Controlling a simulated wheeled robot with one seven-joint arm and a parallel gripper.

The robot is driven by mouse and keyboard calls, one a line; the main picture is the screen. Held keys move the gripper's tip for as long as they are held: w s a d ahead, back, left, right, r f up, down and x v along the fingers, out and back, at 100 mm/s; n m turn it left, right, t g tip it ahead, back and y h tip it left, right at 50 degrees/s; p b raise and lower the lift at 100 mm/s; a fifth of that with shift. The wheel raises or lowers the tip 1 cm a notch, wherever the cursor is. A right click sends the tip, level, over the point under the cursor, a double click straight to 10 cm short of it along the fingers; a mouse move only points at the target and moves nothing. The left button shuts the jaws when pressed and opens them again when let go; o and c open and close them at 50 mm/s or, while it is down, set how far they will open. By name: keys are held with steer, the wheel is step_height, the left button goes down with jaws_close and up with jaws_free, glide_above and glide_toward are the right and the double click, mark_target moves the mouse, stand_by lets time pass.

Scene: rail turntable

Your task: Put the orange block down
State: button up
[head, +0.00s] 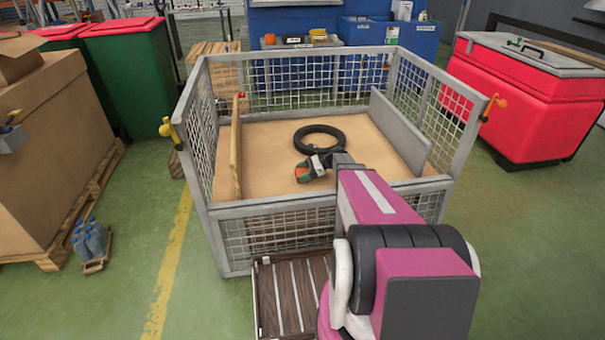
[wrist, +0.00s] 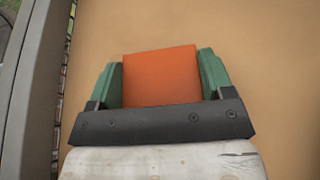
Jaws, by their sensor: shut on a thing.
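The orange block (wrist: 160,75) is between the two green fingers of my gripper (wrist: 160,78) in the wrist view. The fingers touch its left and right sides, and the gripper is shut on it. In the head view the gripper (head: 309,170) is inside the mesh cage, over its tan floor (head: 265,150), in front of a black ring. The orange block (head: 301,173) shows there as a small patch at the gripper's tip. I cannot tell how high the block is above the floor.
The cage has grey mesh walls (head: 330,197) all round. A black ring (head: 319,138) lies on its floor. A wooden board (head: 235,150) stands along the left wall and a grey panel (head: 399,132) along the right. Bare floor shows left of the gripper.

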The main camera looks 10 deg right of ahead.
steer(key=o, duration=1)
steer(key=shift+c, duration=0.2)
steer(key=v, duration=1.2)
